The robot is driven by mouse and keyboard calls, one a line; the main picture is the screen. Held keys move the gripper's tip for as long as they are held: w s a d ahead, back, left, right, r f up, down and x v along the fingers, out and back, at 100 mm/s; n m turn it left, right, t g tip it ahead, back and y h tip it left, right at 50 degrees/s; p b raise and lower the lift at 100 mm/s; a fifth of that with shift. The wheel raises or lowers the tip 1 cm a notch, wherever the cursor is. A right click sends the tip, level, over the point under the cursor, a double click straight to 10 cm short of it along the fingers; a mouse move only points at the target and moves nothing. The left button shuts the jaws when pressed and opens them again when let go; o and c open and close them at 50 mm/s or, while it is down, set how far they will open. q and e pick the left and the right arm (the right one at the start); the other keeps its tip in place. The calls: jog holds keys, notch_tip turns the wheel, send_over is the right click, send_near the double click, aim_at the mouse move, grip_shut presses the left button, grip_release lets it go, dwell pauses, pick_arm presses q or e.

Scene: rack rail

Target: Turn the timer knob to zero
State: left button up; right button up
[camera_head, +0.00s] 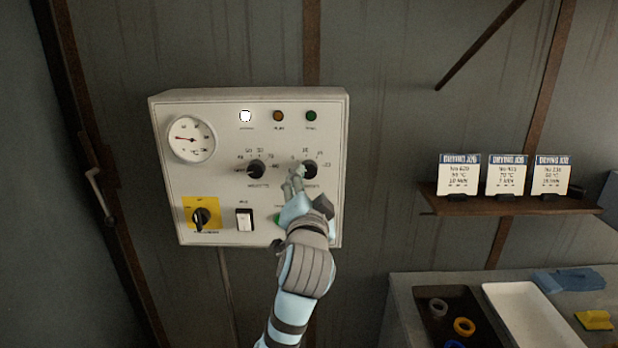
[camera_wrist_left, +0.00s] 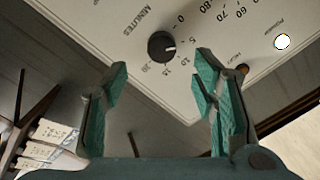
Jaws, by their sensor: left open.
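The timer knob (camera_head: 311,170) is the black right-hand knob on the white control panel (camera_head: 270,230), partly behind my left gripper (camera_head: 297,178). In the left wrist view the knob (camera_wrist_left: 160,47) shows whole beside the word MINUTES, with a scale from 0 to 20. Its white pointer line seems to face between 5 and 10. My left gripper (camera_wrist_left: 162,68) is open and empty. Its two green fingers appear on either side below the knob, with no visible contact. My right gripper is not in view.
A second black knob (camera_head: 256,169), a gauge (camera_head: 191,139), a yellow-backed switch (camera_head: 200,217) and a white rocker switch (camera_head: 244,219) share the panel. A green button (camera_head: 279,218) is partly hidden by my gripper. A shelf (camera_head: 470,205) with three cards stands right.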

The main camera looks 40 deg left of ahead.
aim_at(308, 172)
pick_arm(q)
jog(key=x, duration=0.7)
jog(key=shift+s+a+r+p, duration=0.1)
jog(key=shift+r+p, duration=0.05)
jog(key=shift+p, duration=0.25)
jog(key=shift+c, duration=1)
jog(key=c, duration=1)
